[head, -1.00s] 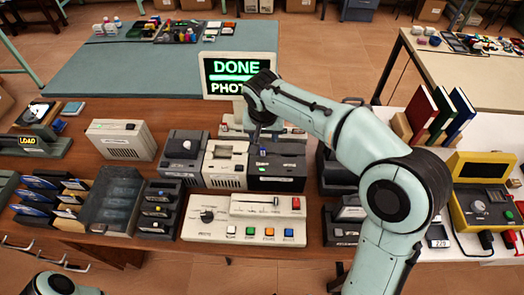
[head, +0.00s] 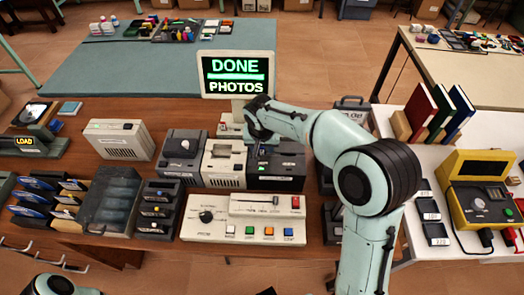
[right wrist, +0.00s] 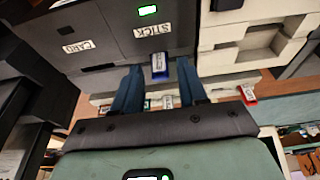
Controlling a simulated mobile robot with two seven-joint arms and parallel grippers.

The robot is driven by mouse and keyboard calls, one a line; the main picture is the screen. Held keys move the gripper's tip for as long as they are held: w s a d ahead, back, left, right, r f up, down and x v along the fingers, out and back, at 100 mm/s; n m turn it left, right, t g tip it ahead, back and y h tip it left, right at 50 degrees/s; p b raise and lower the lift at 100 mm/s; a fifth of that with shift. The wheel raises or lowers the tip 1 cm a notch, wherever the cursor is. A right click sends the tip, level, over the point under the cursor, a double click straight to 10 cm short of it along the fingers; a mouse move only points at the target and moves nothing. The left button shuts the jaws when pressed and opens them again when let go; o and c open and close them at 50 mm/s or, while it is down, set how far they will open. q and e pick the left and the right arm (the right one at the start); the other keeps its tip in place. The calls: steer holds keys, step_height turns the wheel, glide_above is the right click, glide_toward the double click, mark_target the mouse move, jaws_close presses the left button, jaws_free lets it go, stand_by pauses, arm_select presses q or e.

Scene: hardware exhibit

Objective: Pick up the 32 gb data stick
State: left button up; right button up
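The data stick (right wrist: 159,66) is small, blue and white, and stands out of the black box (right wrist: 115,35) beside the STICK label in the right wrist view. Its lettering is too small to read. My right gripper (right wrist: 159,70) is open, with one finger on each side of the stick and a gap on both sides. In the head view my right gripper (head: 262,140) points down at the back of the black box (head: 276,170) and hides the stick. My left gripper is not in view.
A screen (head: 237,75) reading DONE PHOTOS stands behind the box. Grey machines (head: 224,165) adjoin it on the left. A control panel (head: 245,220) with a slider and coloured buttons lies in front. A yellow tester (head: 482,205) is far right.

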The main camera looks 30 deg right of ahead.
jaws_close()
steer(key=shift+r, duration=0.15)
